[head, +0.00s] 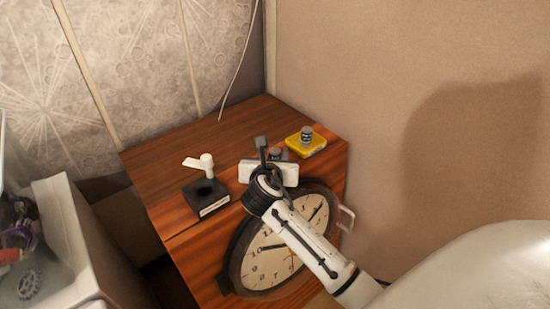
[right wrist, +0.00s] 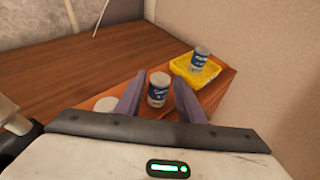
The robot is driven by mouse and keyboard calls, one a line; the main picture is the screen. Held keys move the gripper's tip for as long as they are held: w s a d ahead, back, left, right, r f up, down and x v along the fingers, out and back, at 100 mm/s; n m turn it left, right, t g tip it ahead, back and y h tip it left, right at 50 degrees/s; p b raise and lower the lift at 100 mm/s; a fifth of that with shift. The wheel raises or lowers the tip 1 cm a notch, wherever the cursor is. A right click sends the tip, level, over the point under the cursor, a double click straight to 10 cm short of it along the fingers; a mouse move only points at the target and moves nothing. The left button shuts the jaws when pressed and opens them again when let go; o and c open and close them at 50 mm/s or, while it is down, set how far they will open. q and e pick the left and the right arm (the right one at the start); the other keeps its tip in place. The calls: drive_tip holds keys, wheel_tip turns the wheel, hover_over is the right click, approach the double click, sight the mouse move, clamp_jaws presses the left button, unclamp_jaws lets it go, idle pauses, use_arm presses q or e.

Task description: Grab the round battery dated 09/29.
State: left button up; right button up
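A round battery with a blue and white label (right wrist: 158,88) stands upright on the wooden cabinet top, between the two fingers of my right gripper (right wrist: 159,97). The fingers are apart, with a gap on each side of it. In the head view my right gripper (head: 270,153) is over the front part of the cabinet top and mostly hides this battery. A second similar battery (right wrist: 201,57) stands upright on a yellow tray, also seen in the head view (head: 306,135). The dates on both labels are too small to read. My left gripper is not in view.
The yellow tray (right wrist: 183,68) sits near the cabinet's right edge, by the wall. A black block with a round hole (head: 206,199) and a white object (head: 201,163) stand left of my gripper. A large clock (head: 262,262) is at the cabinet front. The back of the top (head: 240,120) is clear.

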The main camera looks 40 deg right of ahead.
drive_tip(key=c, duration=0.9)
drive_tip(key=shift+r, duration=0.1)
